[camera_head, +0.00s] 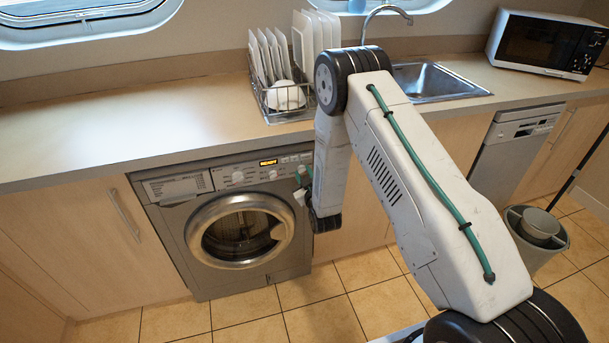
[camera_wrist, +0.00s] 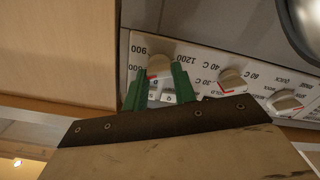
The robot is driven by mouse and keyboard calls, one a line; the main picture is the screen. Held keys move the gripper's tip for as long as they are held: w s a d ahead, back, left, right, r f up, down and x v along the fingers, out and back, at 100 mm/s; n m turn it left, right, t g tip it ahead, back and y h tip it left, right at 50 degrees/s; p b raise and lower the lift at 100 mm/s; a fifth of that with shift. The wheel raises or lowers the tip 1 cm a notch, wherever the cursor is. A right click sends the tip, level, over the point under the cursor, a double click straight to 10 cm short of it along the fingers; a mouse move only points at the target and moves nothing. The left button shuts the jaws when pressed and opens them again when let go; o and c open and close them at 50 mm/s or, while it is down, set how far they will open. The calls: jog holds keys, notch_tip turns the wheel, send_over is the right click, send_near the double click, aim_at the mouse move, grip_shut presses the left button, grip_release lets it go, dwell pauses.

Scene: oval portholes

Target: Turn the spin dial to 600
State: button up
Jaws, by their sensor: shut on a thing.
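The spin dial (camera_wrist: 158,68) is a white knob on the washing machine's panel in the wrist view. Labels 900 and 1200 show beside it, and a 0 shows below it.
A temperature dial (camera_wrist: 232,80) and a programme dial (camera_wrist: 286,103) sit along the panel from the spin dial. The lit display (camera_head: 268,162) is above the round door. A dish rack (camera_head: 283,110) stands on the counter (camera_head: 110,125). A bin (camera_head: 537,235) stands at the right.

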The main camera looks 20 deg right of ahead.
jog(key=o, duration=1)
jog(key=s, duration=0.8)
jog(key=shift+w, duration=0.1)
